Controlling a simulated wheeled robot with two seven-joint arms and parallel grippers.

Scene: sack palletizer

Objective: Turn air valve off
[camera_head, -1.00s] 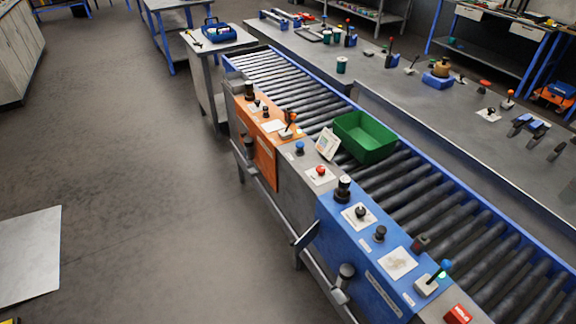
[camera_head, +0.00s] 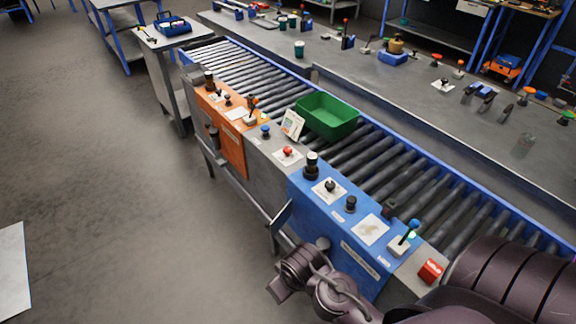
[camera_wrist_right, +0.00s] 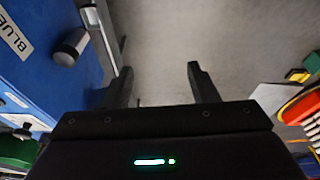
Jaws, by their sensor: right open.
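I cannot make out a label naming the air valve. The blue panel (camera_head: 335,215) carries black knobs, including one on a white plate (camera_head: 330,187), and a blue-tipped lever (camera_head: 407,238). A grey-and-black cylindrical knob (camera_wrist_right: 70,47) sticks out from the panel's front, also seen in the head view (camera_head: 322,243). A flat metal bar (camera_head: 281,215) slants out beside it. My right gripper (camera_wrist_right: 158,68) is open and empty, its fingers over floor to the right of that knob, apart from it. My right arm enters the head view at lower right. My left gripper is out of view.
The roller conveyor (camera_head: 385,155) runs behind the panels, with a green bin (camera_head: 327,117) on it. An orange panel (camera_head: 222,130) stands farther along. A red box (camera_head: 431,271) sits at the near end.

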